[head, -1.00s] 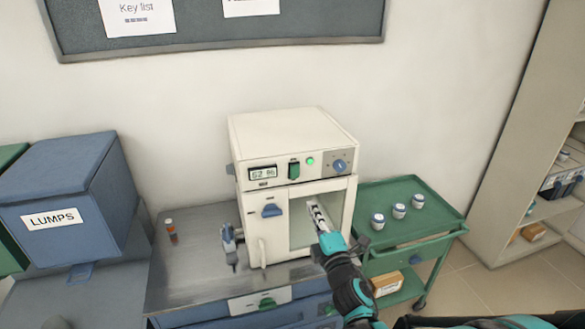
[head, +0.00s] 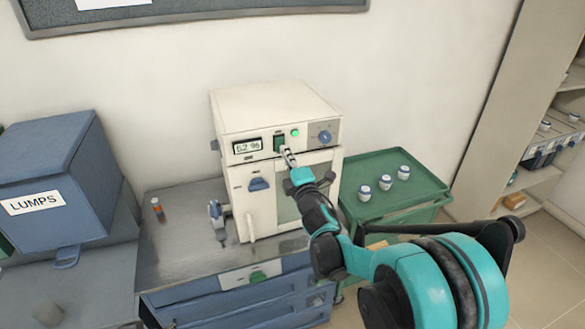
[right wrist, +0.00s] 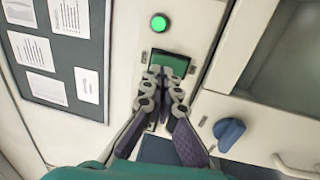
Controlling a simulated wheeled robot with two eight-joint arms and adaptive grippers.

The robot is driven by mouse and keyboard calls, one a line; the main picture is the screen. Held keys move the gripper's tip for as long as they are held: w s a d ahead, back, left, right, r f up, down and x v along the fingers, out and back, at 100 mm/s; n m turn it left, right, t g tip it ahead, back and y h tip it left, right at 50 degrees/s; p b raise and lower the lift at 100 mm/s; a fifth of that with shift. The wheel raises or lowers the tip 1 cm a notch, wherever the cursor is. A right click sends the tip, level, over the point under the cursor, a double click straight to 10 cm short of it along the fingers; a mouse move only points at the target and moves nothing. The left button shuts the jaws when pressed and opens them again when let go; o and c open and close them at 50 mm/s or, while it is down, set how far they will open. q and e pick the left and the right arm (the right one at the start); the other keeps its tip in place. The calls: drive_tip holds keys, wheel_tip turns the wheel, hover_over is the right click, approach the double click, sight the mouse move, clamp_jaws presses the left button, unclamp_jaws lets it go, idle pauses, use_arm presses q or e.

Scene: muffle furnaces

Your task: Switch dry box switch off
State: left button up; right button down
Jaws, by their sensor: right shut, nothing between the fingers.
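The white dry box (head: 280,110) stands on the metal cabinet top. Its front panel has a lit display (head: 247,146), a green rocker switch (head: 279,143), a lit green lamp (head: 295,132) and a blue knob (head: 325,137). My right gripper (head: 288,153) is shut and empty, its tips at the switch. In the right wrist view the fingertips (right wrist: 167,70) overlap the lower part of the green switch (right wrist: 168,64); whether they touch it I cannot tell. The lamp (right wrist: 159,23) glows green there. My left gripper is not in view.
A green cart (head: 425,181) with several small jars stands right of the dry box. A blue bin (head: 62,170) labelled LUMPS is at left. A small orange-capped vial (head: 157,210) and a blue-grey tool (head: 217,222) are on the metal top.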

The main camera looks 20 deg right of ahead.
sight(280, 144)
drive_tip(key=shift+w+r, duration=0.1)
drive_tip(key=shift+w, duration=1.05)
